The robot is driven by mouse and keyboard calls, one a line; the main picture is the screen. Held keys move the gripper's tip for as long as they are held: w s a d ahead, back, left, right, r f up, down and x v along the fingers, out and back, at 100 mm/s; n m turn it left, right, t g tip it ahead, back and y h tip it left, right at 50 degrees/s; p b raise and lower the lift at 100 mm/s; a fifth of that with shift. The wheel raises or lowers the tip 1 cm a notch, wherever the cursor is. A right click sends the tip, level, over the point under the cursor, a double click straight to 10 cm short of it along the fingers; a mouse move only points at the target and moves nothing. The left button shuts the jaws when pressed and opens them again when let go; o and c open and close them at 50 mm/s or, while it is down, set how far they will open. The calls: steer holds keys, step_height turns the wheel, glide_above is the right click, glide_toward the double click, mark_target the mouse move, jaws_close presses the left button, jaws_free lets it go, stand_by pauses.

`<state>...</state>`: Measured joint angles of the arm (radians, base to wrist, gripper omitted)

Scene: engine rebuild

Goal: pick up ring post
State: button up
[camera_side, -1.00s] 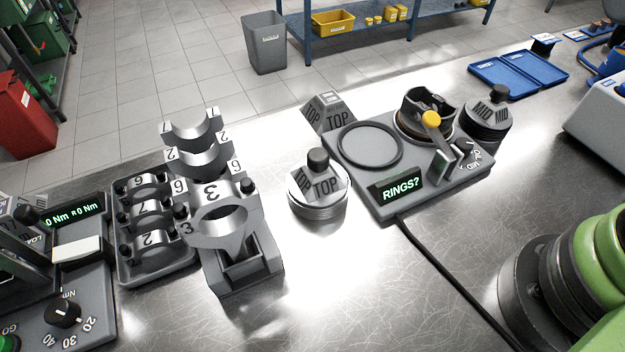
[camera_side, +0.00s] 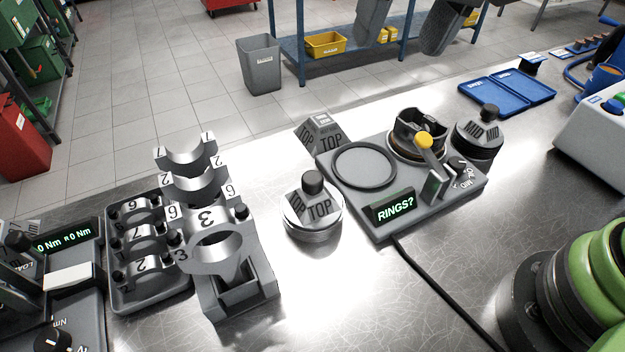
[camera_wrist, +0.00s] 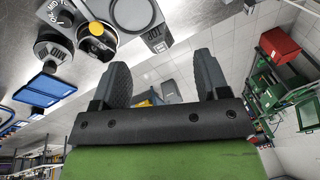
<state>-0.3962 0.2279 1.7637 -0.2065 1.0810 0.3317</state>
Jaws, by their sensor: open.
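Two knobbed posts with stacked rings stand on the metal bench. One, marked TOP (camera_side: 314,212), stands upright left of the ring station (camera_side: 445,198). The other, marked MID (camera_side: 478,137), stands behind the station at right; it also shows in the wrist view (camera_wrist: 53,50) at upper left. I cannot tell which is the ring post meant. My gripper (camera_side: 403,45) hangs into the top of the side view, open and empty, well above and apart from both posts. In the wrist view its two fingers (camera_wrist: 162,62) are spread with nothing between them.
A TOP-labelled block (camera_side: 320,133) stands behind the TOP post. Numbered bearing caps (camera_side: 212,218) stand close on its left. The station carries a ring, a yellow-knobbed lever and a RINGS? display. A cable crosses the bench in front. A blue tray (camera_side: 507,93) lies behind right.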

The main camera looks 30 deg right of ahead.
steer(key=g+h, duration=0.2)
glide_above(314, 178)
steer(key=f, duration=1.1)
steer(key=shift+a, duration=0.35)
step_height(314, 178, down, 4)
steer(key=shift+a+f, duration=0.1)
steer(key=shift+f, duration=0.1)
steer(key=f, duration=0.6)
steer(key=shift+d, duration=0.4)
steer(key=c, duration=1)
jaws_close()
